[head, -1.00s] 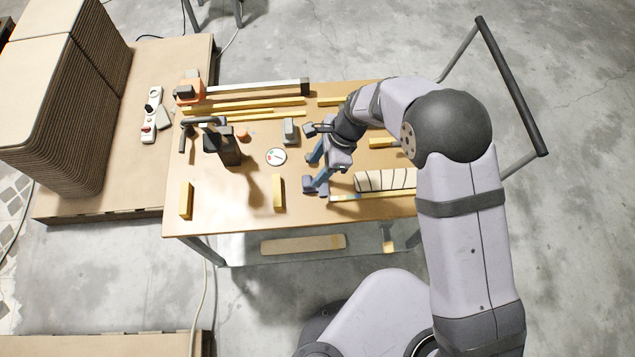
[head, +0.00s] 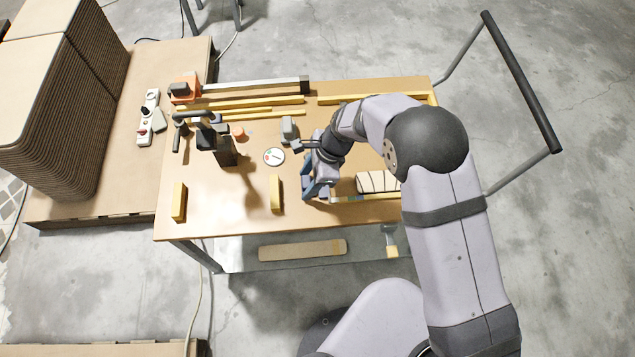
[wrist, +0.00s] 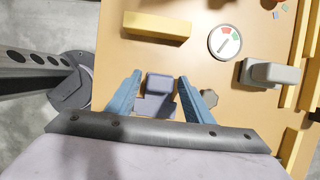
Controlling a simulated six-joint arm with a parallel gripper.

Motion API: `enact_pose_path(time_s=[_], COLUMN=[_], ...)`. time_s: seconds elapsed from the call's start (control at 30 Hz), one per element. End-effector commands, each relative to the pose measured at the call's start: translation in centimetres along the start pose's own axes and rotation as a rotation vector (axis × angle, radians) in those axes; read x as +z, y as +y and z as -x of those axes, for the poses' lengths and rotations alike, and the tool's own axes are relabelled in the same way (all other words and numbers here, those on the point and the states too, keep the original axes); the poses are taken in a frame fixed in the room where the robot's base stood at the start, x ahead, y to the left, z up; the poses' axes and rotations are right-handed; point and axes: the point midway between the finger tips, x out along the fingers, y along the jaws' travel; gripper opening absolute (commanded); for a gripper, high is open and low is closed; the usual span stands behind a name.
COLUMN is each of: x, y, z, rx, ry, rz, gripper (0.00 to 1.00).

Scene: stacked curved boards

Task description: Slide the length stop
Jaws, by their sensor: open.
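A slate-grey block on a wider base, which I take to be the length stop (wrist: 160,86), sits between my fingers in the wrist view. My gripper (wrist: 158,80) is open, with one blue finger on each side of the block. A gap shows on both sides, so neither finger visibly touches it. In the head view my gripper (head: 309,172) is low over the front right part of the table, and my wrist partly hides the block. Part of the base is hidden by my gripper body in the wrist view.
The tabletop (head: 225,205) carries a yellow block (head: 276,192), a round dial (head: 274,157) and a light grey block (head: 288,129). A striped curved piece (head: 375,182) lies to the right. Yellow bars (head: 265,104) run along the back.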

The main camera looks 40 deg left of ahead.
Motion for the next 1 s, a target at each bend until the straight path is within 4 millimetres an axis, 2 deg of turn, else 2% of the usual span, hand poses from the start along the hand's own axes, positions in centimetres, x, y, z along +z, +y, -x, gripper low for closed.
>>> enact_pose_path(time_s=[0.07, 0.23, 0.57, 1.0], x=[0.0, 0.0, -0.2, -2.0], y=[0.0, 0.0, 0.0, 0.0], z=[0.0, 0.0, 0.1, 0.8], rx=[0.000, 0.000, 0.000, 0.000], ry=[0.000, 0.000, 0.000, 0.001], rz=[0.000, 0.000, -0.001, -0.002], gripper=[0.47, 0.09, 0.09, 0.09])
